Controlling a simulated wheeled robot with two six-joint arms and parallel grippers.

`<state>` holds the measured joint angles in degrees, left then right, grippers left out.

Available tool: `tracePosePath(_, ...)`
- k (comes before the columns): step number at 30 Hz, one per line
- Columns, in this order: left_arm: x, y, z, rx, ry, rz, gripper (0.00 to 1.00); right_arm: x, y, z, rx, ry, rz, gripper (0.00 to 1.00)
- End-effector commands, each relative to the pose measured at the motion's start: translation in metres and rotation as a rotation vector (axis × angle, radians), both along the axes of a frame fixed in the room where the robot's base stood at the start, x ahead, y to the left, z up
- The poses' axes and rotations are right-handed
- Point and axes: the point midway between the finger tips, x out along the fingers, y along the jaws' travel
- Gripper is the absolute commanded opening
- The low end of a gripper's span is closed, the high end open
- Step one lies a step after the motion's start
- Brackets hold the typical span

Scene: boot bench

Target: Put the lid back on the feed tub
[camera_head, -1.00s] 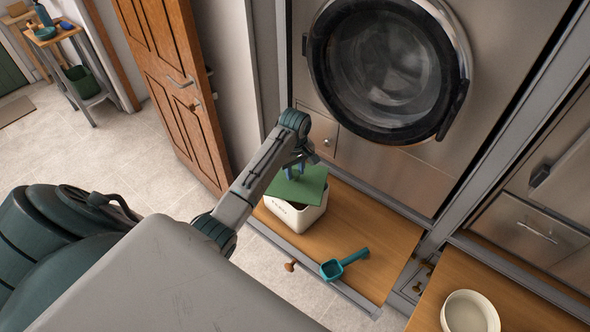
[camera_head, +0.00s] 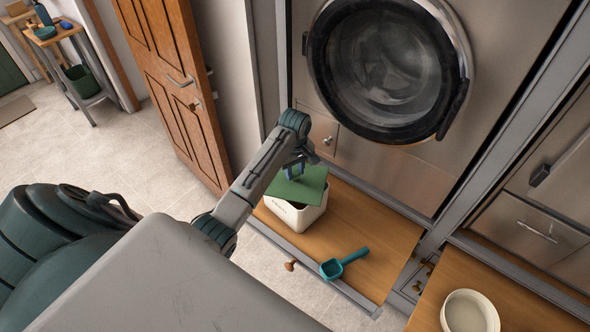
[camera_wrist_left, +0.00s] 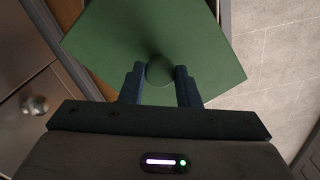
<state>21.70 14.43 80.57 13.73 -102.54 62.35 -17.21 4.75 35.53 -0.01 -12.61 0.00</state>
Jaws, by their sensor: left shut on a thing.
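The green square lid (camera_head: 301,187) is over the white feed tub (camera_head: 296,216) on the low wooden bench. My left gripper (camera_head: 294,171) is above the lid and shut on its round knob, which shows between the fingers in the left wrist view (camera_wrist_left: 160,72). The lid (camera_wrist_left: 150,30) looks turned relative to the tub, and part of the dark tub opening shows at its right front side. The tub is upright. I cannot tell whether the lid touches the rim. My right gripper is not in view.
A teal scoop (camera_head: 344,263) lies on the wooden bench (camera_head: 375,232) to the right of the tub. A cream bowl (camera_head: 470,312) stands on another wooden surface at lower right. A washing machine door (camera_head: 388,70) is behind the bench, a wooden door (camera_head: 172,85) to the left.

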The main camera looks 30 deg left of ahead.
Motion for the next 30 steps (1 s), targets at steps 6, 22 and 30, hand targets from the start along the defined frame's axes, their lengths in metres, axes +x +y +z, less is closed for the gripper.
tracePosePath(6,0.0000,0.0000,0.0001,0.000,0.000,0.000,0.00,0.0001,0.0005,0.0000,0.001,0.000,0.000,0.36)
tracePosePath(22,-0.0001,0.0000,-0.0001,0.000,0.000,0.000,0.77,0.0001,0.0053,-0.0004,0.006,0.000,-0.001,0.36)
tracePosePath(30,0.0002,0.0001,0.0016,0.000,0.000,0.000,0.77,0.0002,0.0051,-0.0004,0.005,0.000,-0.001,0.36)
